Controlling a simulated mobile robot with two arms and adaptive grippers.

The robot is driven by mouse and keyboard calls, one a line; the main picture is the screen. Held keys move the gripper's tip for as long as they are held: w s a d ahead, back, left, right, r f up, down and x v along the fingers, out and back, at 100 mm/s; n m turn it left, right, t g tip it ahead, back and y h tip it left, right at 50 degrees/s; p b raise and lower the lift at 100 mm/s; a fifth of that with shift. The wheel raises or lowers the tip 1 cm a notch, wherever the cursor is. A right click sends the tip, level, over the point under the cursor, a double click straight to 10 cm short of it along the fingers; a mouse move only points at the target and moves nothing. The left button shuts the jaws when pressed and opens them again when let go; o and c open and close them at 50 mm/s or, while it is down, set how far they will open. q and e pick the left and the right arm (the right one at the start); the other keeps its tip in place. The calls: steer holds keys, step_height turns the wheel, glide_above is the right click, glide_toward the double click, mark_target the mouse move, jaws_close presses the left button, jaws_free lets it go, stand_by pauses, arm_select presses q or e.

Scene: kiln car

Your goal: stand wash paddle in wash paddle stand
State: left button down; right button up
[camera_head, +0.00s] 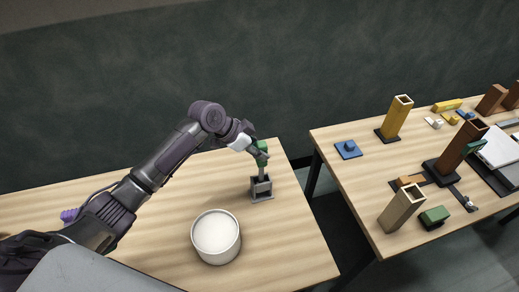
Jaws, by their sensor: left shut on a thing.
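The wash paddle (262,160) has a green handle and is roughly upright. My left gripper (257,152) is shut on it near the green part. The paddle's lower end is directly at the small grey wash paddle stand (262,191), which is on the left table near its right end. The lower end overlaps the top of the stand, and I cannot tell whether it rests inside or just above it. My right gripper is not in view.
A round white tub (216,236) stands on the left table (288,240), in front of the stand. A dark wall is behind.

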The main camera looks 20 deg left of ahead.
arm_select(q)
steer(key=shift+f+b, duration=0.4)
steer(key=shift+f, duration=0.2)
stand_by(0.5)
steer(key=c, duration=0.8)
jaws_free()
steer(key=shift+o, duration=0.2)
steer(key=p+v, duration=0.6)
steer(key=v, duration=0.2)
stand_by(0.9)
steer(key=v, duration=1.2)
